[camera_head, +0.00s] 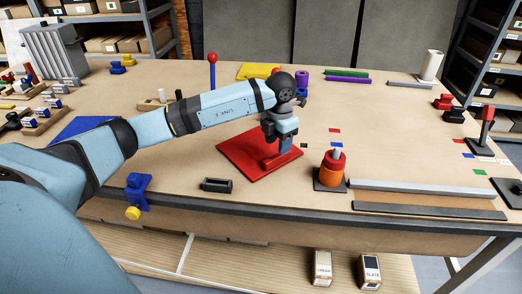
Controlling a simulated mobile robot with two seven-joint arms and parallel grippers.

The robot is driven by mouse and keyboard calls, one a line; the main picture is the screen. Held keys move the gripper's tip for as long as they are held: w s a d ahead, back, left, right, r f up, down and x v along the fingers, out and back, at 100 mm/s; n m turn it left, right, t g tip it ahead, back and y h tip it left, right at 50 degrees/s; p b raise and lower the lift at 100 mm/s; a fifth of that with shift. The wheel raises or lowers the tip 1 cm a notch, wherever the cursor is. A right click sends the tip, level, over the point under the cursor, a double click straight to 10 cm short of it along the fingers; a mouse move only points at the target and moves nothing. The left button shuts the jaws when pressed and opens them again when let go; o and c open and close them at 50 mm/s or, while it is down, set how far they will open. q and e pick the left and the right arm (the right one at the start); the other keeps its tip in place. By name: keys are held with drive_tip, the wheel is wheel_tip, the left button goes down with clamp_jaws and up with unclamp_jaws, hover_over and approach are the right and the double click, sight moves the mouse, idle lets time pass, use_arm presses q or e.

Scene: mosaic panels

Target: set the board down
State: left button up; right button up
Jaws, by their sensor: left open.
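A red square board (235,147) lies on the middle of the table. A raised red bar (281,160) stands out on its right part. My left gripper (285,150) points down over that bar, with its fingertips very close to it. The gripper is open; I cannot tell whether the fingers touch the bar. The gripper and forearm hide part of the board's far side. My right gripper is not in view.
An orange and red stacked piece (331,170) stands on a dark base right of the board. A black block (216,185) lies in front. Grey strips (420,192) lie along the right front edge. A blue panel (85,128) lies left, a yellow panel (258,71) behind.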

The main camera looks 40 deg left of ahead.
sight(277, 155)
use_arm(q)
drive_tip(key=shift+s+d+f+p, duration=0.15)
drive_tip(key=shift+f+p, duration=0.3)
drive_tip(key=shift+f, duration=2.25)
drive_tip(key=c, duration=0.9)
clamp_jaws()
drive_tip(key=shift+r, duration=0.15)
